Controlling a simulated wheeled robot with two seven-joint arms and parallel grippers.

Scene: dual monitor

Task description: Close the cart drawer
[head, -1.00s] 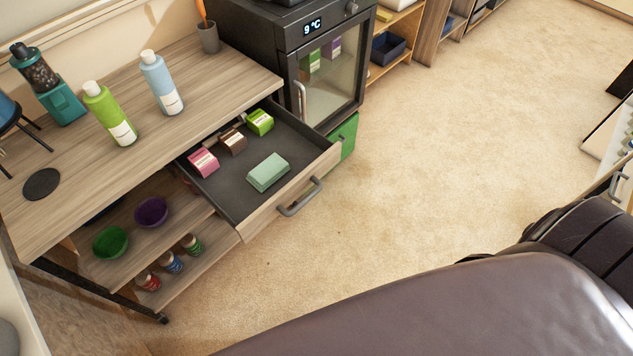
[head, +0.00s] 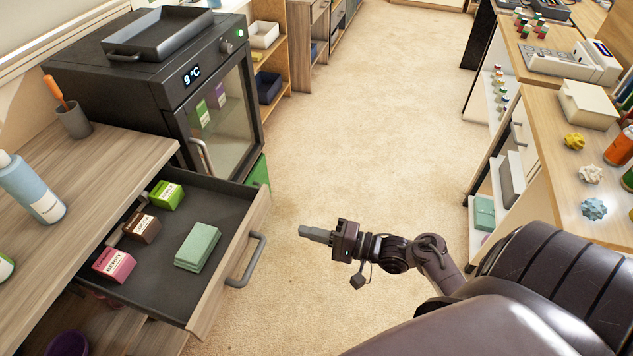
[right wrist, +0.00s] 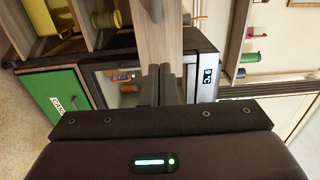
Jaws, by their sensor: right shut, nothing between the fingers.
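The cart drawer (head: 95,298) stands pulled out from under the wooden cart top (head: 100,160). Its wooden front carries a grey bar handle (head: 247,260). Inside lie a green box (head: 165,194), a brown box (head: 141,227), a pink box (head: 113,265) and a pale green block (head: 197,247). My right gripper (head: 303,231) is shut and empty, over the floor to the right of the handle, apart from it and pointing left. In the right wrist view its closed fingers (right wrist: 158,85) show in front of a wooden panel. My left gripper is not in view.
A black fridge (head: 215,120) with a glass door and a tray (head: 160,35) on top stands behind the drawer. A blue bottle (head: 32,188) and a grey cup (head: 73,121) stand on the cart top. A wooden counter (head: 550,120) lines the right. The carpet (head: 350,130) between is clear.

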